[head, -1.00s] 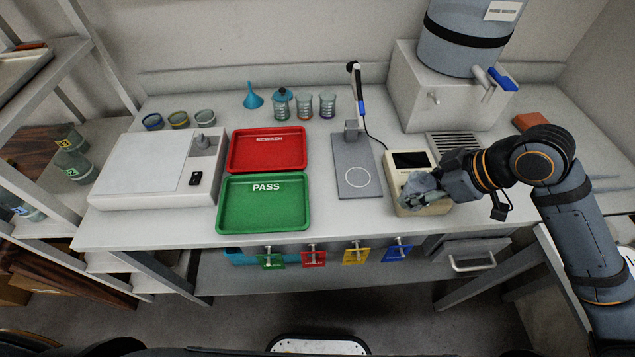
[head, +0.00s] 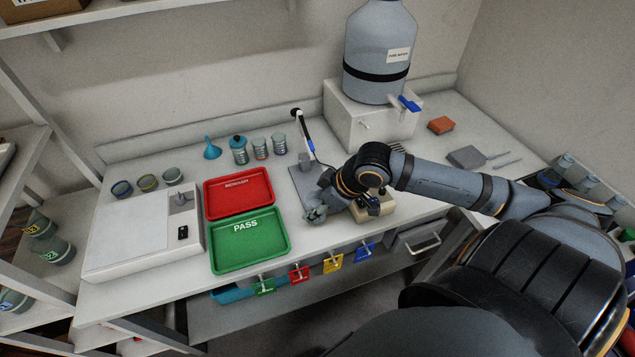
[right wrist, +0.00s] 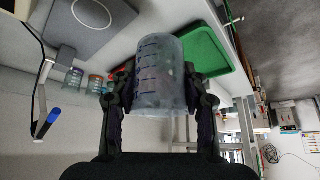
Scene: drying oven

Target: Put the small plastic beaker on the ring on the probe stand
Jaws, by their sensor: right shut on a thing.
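My right gripper (head: 320,204) is shut on the small plastic beaker (right wrist: 160,78), a clear cup with dark graduation lines held between both fingers in the right wrist view. In the head view the beaker (head: 314,213) is mostly hidden by the gripper, above the bench by the front of the probe stand. The probe stand (head: 297,175) has a grey base plate and a tilted probe with a blue band; my gripper hides its front. The white ring (right wrist: 91,13) shows on the base plate in the right wrist view, apart from the beaker. My left gripper is out of view.
A cream meter (head: 375,208) stands just right of the stand, under my right forearm. The green PASS tray (head: 248,262) and red tray (head: 238,203) lie to the left. Several beakers (head: 260,148) stand behind. A water container (head: 378,45) is at the back.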

